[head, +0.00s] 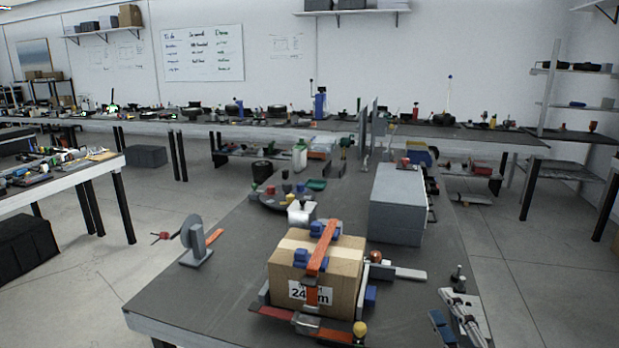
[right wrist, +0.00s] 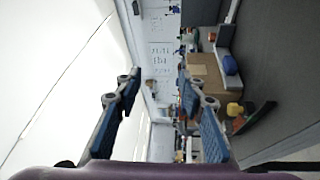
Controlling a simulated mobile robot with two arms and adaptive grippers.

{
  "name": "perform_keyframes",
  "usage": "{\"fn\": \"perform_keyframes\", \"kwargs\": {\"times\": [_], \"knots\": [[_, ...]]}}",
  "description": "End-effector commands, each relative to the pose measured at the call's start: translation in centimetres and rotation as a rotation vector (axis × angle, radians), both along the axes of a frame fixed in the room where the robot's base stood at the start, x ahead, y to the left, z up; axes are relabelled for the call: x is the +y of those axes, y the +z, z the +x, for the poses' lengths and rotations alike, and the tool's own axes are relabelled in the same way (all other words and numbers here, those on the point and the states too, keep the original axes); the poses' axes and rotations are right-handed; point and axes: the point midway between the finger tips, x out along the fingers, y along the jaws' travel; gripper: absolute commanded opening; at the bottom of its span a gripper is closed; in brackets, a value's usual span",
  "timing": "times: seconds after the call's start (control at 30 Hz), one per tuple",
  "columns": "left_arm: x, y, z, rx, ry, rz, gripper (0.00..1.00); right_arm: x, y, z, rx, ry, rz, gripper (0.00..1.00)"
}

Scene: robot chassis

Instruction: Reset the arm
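My right gripper (head: 449,308) shows at the lower right of the head view, with its blue-padded fingers over the front right of the dark table. In the right wrist view, the two fingers of the right gripper (right wrist: 160,76) stand apart with nothing between them. It is open and empty. My left gripper is in neither view.
A cardboard box (head: 338,270) with an orange strap and blue clamps sits left of my right gripper on the dark table (head: 220,290). A yellow knob (head: 360,328) is at its front. A grey case (head: 398,203) stands behind. The table's left front is mostly clear.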

Motion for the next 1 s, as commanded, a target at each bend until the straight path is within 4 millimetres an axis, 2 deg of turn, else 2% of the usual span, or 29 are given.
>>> {"fn": "perform_keyframes", "kwargs": {"times": [0.1, 0.2, 0.27, 0.3, 0.4, 0.5, 0.6, 0.8, 1.0], "knots": [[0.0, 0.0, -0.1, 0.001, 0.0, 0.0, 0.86, -2.4, -5.4, -2.0, 0.19, -0.167, 0.275, 0.36], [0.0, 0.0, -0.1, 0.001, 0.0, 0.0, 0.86, -3.4, -10.6, -4.8, 0.365, -0.305, 0.481, 0.36], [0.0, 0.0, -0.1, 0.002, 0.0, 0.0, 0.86, -3.5, -13.8, -7.1, 0.477, -0.386, 0.599, 0.36], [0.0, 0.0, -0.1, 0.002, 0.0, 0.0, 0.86, -3.3, -15.9, -8.8, 0.553, -0.44, 0.671, 0.36], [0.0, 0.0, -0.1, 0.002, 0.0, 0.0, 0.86, -2.0, -20.3, -13.4, 0.737, -0.559, 0.825, 0.36], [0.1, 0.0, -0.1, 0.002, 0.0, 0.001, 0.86, -0.2, -23.4, -17.9, 0.898, -0.655, 0.938, 0.36], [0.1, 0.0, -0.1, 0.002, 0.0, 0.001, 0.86, 1.7, -25.4, -21.9, 1.041, -0.733, 1.023, 0.36], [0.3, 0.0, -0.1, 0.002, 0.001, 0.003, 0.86, 5.6, -27.5, -29.1, 1.288, -0.858, 1.139, 0.36], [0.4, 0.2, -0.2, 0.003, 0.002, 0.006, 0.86, 5.4, -32.8, -27.5, 1.291, -0.866, 1.116, 0.36]]}}
